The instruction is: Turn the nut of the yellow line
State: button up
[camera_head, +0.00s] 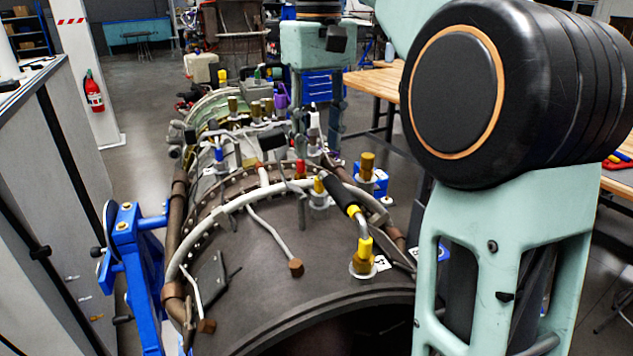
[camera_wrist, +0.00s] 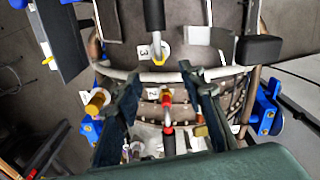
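The yellow line's bent grey tube and black grip (camera_head: 338,193) end in a yellow nut (camera_head: 363,248) in a white collar near the turbine's front rim. In the wrist view, a yellow nut beside label 3 (camera_wrist: 160,54) sits beyond my fingertips. In the head view my gripper (camera_head: 318,145) hangs above the turbine, behind the front yellow nut. Contact cannot be told.
The turbine casing (camera_head: 245,262) carries red (camera_head: 300,168), blue (camera_head: 219,154) and brass (camera_head: 367,166) fittings. A blue stand (camera_head: 128,255) supports its left side. A grey cabinet (camera_head: 40,200) is at left, a wooden bench (camera_head: 380,86) behind. Open floor lies beyond.

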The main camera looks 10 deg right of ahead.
aim_at(318, 179)
notch_tip(318, 179, down, 9)
jog(key=shift+f+b, duration=0.1)
jog(key=shift+b, duration=0.4)
grip_shut()
